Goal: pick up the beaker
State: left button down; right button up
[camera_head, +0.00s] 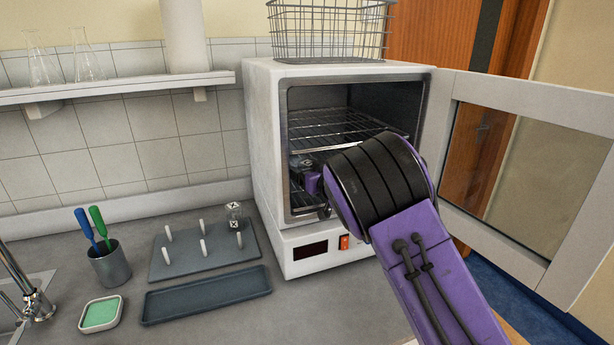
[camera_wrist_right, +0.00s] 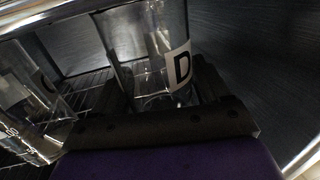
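A clear glass beaker with a white "D" label (camera_wrist_right: 180,66) stands between the two fingers of my right gripper (camera_wrist_right: 165,95) in the right wrist view. The fingers are spread about as wide as the glass; I cannot tell whether they press on it. In the head view my right gripper (camera_head: 309,178) is inside the open oven (camera_head: 262,150), mostly hidden by my purple wrist. A second labelled glass vessel (camera_wrist_right: 32,98) stands to the left in the wrist view, its letter unclear. My left gripper is not in view.
The oven's wire shelf (camera_head: 335,127) is above the gripper, and its door (camera_head: 520,180) stands open to the right. A peg rack (camera_head: 205,255) with a small labelled glass (camera_head: 234,216), a dark tray (camera_head: 207,295) and a tool cup (camera_head: 110,266) are on the counter.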

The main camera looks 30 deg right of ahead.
jog(key=c, duration=0.6)
jog(key=shift+c, duration=0.2)
jog(key=shift+w, duration=0.1)
jog(key=shift+r+b, duration=0.45)
jog(key=shift+r, duration=0.1)
jog(key=s+b, duration=0.5)
jog(key=s, duration=1.3)
jog(key=shift+a+r, duration=0.2)
jog(key=shift+a, duration=0.2)
